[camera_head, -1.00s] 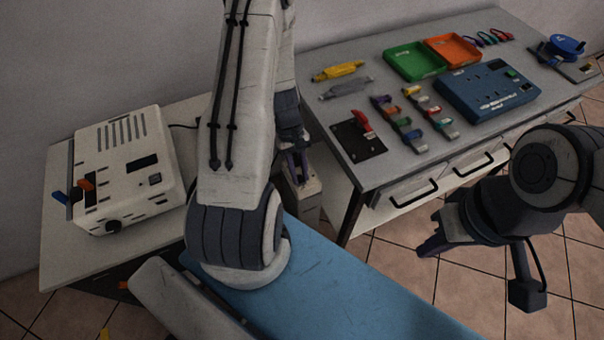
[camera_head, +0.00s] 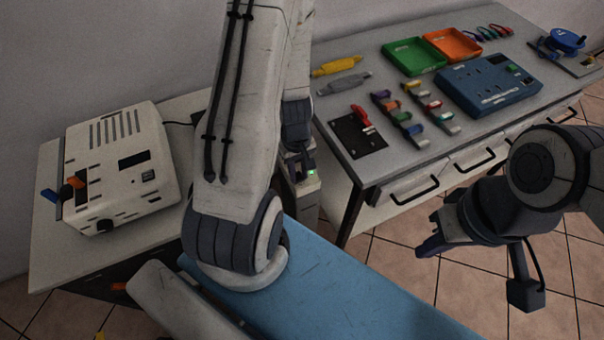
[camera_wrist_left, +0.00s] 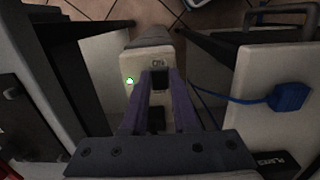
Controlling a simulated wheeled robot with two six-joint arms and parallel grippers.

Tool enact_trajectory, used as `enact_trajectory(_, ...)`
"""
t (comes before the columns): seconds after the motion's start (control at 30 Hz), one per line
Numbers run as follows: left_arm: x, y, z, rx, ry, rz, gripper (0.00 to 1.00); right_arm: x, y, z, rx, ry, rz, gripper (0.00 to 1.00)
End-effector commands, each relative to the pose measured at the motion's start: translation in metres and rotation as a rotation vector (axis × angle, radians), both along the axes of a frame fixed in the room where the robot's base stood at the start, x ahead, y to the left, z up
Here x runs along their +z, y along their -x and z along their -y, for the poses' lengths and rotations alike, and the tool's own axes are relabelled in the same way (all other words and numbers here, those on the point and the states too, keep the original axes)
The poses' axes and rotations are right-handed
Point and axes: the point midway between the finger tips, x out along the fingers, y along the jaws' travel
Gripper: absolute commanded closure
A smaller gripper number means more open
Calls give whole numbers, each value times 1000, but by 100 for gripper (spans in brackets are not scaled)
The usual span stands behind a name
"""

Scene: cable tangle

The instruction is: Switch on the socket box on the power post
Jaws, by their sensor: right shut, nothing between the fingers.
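The power post (camera_head: 306,201) stands in the gap between the two tables. Its pale socket box (camera_wrist_left: 137,62) fills the middle of the left wrist view, with an "ON" mark, a dark switch (camera_wrist_left: 159,80) below the mark and a lit green lamp (camera_wrist_left: 130,81). The lamp also glows in the head view (camera_head: 311,172). My left gripper (camera_wrist_left: 160,76) is over the box, its purple fingers apart on either side of the switch; whether they touch it I cannot tell. My right gripper (camera_head: 427,250) is shut and empty, away from the post over the floor.
A white device (camera_head: 120,165) sits on the left table. The right table holds green (camera_head: 413,57) and orange (camera_head: 452,45) trays, a blue box (camera_head: 488,86), a black plate (camera_head: 358,135) and several connectors. A blue plug (camera_wrist_left: 290,97) with its cable lies beside the post.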

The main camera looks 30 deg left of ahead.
Motion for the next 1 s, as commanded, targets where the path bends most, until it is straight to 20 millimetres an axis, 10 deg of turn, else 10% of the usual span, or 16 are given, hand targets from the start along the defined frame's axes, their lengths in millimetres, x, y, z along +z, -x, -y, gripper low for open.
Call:
enact_trajectory(0.47, 7, -1, 2, -3, 2, -1, 45, 6, 0, 0, 0, 0, 0, 100)
enact_trajectory(1.0, 94, -3, -4, -2, 1, 2, 45, 62, 0, 0, 0, 0, 0, 100)
